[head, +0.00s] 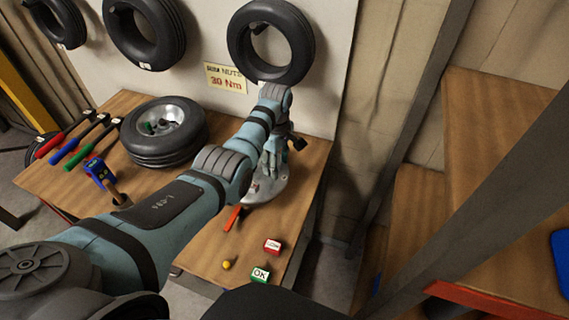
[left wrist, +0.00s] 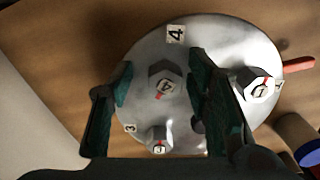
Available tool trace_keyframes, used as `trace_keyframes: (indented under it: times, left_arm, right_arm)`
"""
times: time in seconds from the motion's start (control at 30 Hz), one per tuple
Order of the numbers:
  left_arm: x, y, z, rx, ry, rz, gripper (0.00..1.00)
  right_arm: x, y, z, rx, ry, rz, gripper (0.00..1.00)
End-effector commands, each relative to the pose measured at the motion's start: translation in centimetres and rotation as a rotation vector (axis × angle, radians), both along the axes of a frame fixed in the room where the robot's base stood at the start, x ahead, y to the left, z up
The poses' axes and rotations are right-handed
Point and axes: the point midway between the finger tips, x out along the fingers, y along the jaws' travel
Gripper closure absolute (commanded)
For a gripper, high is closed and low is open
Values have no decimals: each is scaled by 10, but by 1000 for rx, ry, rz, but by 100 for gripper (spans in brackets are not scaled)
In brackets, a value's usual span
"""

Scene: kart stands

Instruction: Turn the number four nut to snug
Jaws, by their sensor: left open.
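A round silver hub plate (head: 266,190) lies on the wooden bench, partly hidden by my left arm in the head view. In the left wrist view the plate (left wrist: 215,35) carries a number 4 label (left wrist: 175,35). The number four nut (left wrist: 165,81), a hex nut with a red mark and a 4 on its top, sits between my fingers. My left gripper (left wrist: 160,88) is open, with one finger on each side of the nut; I cannot tell whether they touch it. It also shows above the plate in the head view (head: 270,160). My right gripper is not in view.
Other nuts, number 1 (left wrist: 257,84) and number 3 (left wrist: 158,140), stand close beside the fingers. An orange-red handle (head: 232,218), a red block (head: 272,246), a green OK block (head: 261,274) and a yellow ball (head: 227,264) lie near. A wheel (head: 164,148) lies left.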

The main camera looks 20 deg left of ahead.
Motion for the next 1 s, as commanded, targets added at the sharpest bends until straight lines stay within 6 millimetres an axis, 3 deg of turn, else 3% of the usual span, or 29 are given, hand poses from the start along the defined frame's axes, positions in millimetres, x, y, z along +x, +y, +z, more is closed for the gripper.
trace_keyframes:
  times: [0.2, 0.4, 0.5, 1.0]
  left_arm:
    - [0, 1, 0, 0, 0, 1, 57]
    - [0, 0, 1, 0, 0, 0, 89]
    - [0, 0, 0, 0, 1, 0, 100]
    - [-2, 0, 0, 0, 5, -87, 100]
  right_arm:
    - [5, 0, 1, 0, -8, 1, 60]
    - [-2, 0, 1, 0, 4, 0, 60]
    - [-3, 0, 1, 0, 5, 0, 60]
    - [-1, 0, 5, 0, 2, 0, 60]
